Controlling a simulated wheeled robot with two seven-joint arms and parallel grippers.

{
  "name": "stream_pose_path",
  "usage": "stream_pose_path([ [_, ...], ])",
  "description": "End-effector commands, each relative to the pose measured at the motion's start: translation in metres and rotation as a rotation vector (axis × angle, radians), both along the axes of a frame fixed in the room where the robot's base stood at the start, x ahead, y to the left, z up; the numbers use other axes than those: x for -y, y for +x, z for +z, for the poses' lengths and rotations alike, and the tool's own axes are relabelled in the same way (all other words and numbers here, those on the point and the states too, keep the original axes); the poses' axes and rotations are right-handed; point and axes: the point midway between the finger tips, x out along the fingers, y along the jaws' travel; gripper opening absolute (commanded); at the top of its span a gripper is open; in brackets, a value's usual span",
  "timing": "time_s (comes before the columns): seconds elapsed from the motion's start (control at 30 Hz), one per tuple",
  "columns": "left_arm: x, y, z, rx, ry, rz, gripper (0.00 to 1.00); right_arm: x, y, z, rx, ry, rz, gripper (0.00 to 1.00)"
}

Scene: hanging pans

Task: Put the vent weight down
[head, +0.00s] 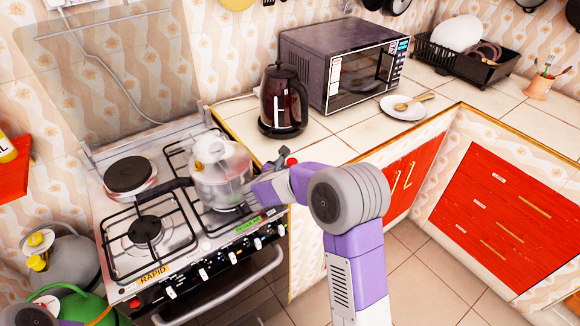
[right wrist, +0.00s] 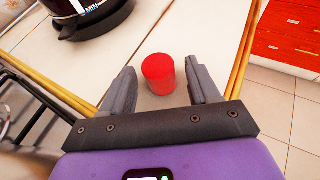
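The vent weight, which I take to be the small red cylinder (right wrist: 158,74), is upright between the fingers of my right gripper (right wrist: 160,84) in the right wrist view. Gaps show on both sides of it, and the fingers are spread. It appears to stand on the tiled counter near its edge. In the head view a bit of red (head: 291,161) shows by my right gripper (head: 280,160), mostly hidden. The pressure cooker (head: 221,175) sits on the stove, left of this gripper. My left gripper is not visible.
A dark kettle (head: 283,103) stands on the counter behind my right gripper, and a microwave (head: 343,65) is beyond it. A plate with a wooden spoon (head: 407,107) lies to the right. The stove (head: 150,255) is at left. Counter tiles around the red cylinder are clear.

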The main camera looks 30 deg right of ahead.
Motion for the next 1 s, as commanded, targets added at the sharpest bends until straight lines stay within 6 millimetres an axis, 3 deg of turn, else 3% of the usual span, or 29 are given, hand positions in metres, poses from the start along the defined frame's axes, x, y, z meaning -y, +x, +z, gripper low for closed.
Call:
stream_pose_path([
  [0.37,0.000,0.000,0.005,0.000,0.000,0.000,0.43,-0.002,-0.001,0.007,0.000,0.000,0.001,0.60],
  [0.8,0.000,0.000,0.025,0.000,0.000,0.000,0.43,-0.069,-0.049,0.042,0.002,0.000,0.004,0.60],
  [1.0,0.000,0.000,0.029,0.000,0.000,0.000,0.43,-0.086,-0.062,0.050,0.000,-0.001,0.001,0.60],
])
